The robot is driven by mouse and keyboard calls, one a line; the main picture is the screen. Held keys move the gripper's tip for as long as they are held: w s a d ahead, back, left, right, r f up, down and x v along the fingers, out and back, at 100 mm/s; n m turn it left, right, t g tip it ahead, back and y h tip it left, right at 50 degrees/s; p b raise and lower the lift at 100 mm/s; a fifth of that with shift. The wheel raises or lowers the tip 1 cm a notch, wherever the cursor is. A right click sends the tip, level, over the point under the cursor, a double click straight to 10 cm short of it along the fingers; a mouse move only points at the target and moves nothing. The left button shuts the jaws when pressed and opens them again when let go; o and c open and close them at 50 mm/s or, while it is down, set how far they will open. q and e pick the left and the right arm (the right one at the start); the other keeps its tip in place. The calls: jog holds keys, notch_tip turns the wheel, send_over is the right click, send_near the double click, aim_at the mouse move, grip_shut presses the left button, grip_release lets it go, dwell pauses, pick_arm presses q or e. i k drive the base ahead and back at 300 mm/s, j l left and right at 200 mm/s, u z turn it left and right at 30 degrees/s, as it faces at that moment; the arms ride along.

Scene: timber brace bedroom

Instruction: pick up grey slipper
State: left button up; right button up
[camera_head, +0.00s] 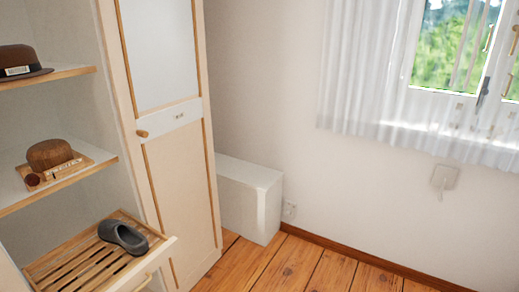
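The grey slipper (123,237) lies on a slatted wooden pull-out rack (82,267) at the bottom left of the head view. It rests near the rack's back right side, its rounded closed end toward the upper left and its open end toward the lower right. Nothing is touching it except the rack. Neither of my grippers shows in this view.
A tall cabinet door (180,190) stands right of the rack. A white box (248,200) sits behind it. The wooden floor (310,270) on the right looks clear.

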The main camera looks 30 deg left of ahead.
aim_at(115, 231)
jog(key=i+u, duration=0.45)
jog(key=i+l+u, duration=0.15)
jog(key=i+u, duration=0.15)
jog(key=u, duration=0.15)
jog(key=i+l+u, duration=0.4)
jog(key=k+j, duration=0.05)
jog(key=j, duration=0.05)
